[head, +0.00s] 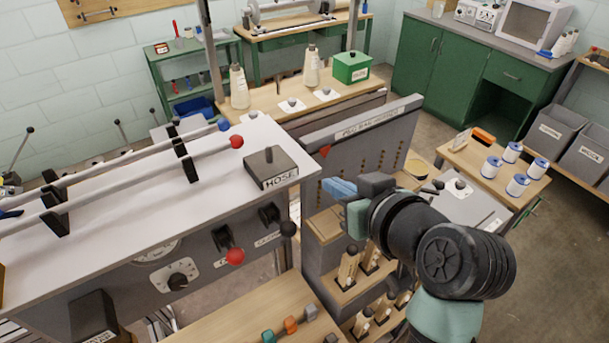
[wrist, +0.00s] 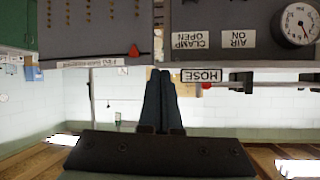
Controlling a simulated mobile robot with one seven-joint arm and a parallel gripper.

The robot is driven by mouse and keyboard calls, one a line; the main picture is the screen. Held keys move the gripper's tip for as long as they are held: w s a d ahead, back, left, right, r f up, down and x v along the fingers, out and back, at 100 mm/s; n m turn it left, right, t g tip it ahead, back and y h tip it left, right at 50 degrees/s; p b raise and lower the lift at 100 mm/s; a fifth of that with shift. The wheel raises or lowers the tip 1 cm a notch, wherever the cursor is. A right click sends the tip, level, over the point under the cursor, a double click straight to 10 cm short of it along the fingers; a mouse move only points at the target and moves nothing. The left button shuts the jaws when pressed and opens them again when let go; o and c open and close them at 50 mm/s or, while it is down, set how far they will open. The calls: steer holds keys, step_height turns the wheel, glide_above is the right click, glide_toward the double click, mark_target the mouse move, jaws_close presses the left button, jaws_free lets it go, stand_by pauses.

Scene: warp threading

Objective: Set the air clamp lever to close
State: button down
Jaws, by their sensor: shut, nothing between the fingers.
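The clamp lever, with a black ball knob (head: 288,229), sits on the front panel of the grey machine in the head view. Part of a label starting "CLA" is beside it. A second lever with a red ball knob (head: 235,256) is to its left. My gripper (head: 333,188) is shut and empty, to the right of and above the black knob and apart from it. In the upside-down wrist view, my shut fingers (wrist: 165,85) point toward the machine. A "CLAMP OPEN" sign (wrist: 190,40) and an "AIR ON" sign (wrist: 238,39) show there; neither lever is clear.
A black HOSE block (head: 270,168) sits on the machine's top, near rails ending in red and blue balls. A grey pegboard panel (head: 365,150) stands behind my gripper. Wooden posts (head: 348,268) stand below it. A side table with white-and-blue spools (head: 517,184) is at right.

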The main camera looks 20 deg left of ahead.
steer(key=s+f+g, duration=0.1)
steer(key=s+a+f+n+g+y, duration=0.1)
steer(key=s, duration=0.1)
steer(key=shift+f, duration=0.2)
steer(key=shift+w, duration=0.1)
steer(key=p, duration=0.4)
glide_above(295, 230)
steer(key=w, duration=0.1)
steer(key=f, duration=0.4)
steer(key=shift+a+f, duration=0.2)
steer(key=shift+f, duration=0.15)
steer(key=f, duration=0.1)
steer(key=f+p, duration=0.1)
steer(key=f, duration=0.1)
steer(key=shift+s+f, duration=0.1)
steer(key=shift+s, duration=0.2)
steer(key=shift+s+d+f, duration=0.15)
steer(key=shift+s+f, duration=0.05)
steer(key=shift+f, duration=0.35)
steer(key=shift+f, duration=0.15)
steer(key=shift+s+d+f+y+b, duration=0.2)
steer(key=shift+y+b, duration=0.1)
steer(key=shift+b, duration=0.65)
